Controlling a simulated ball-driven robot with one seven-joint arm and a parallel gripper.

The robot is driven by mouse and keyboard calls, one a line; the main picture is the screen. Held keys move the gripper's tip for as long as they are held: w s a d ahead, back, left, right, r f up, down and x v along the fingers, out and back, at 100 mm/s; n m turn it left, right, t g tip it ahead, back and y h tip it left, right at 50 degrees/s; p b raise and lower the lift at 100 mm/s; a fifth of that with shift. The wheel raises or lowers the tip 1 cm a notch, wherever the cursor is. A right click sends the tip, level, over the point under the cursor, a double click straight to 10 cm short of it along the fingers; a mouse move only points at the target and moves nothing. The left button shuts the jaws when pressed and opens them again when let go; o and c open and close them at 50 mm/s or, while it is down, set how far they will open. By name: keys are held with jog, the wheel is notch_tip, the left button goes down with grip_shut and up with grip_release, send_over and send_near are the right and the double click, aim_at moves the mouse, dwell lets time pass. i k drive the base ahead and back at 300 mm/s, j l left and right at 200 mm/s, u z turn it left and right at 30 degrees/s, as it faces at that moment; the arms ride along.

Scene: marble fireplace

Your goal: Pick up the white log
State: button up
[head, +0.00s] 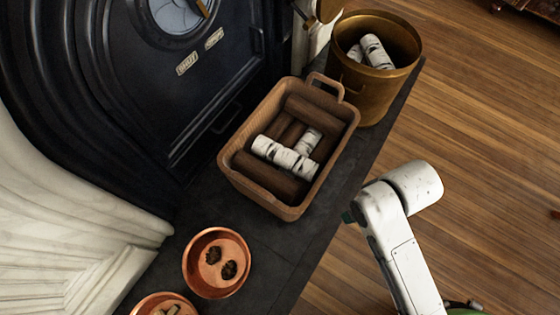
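A white birch log (284,156) with dark marks lies on top of brown logs in a wooden basket (227,172). A second white log (308,142) lies beside it, pointing up and to the right, its near end by the first log. More white logs (375,51) stand in a brass bucket (376,98) behind the basket. My white arm is at the lower right, apart from the basket. My gripper is not clearly visible; only arm links show.
Two copper bowls stand on the dark hearth in front: one (190,267) with two pinecones (229,269), one (140,303) cut off at the bottom edge. A black fireplace door (150,100) rises at the left. Wooden floor (480,120) lies open at the right.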

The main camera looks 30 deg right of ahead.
aim_at(295, 163)
jog(key=i+j+u, duration=0.25)
jog(key=i+u, duration=0.15)
jog(key=i+j+u, duration=0.15)
jog(key=i+u, duration=0.3)
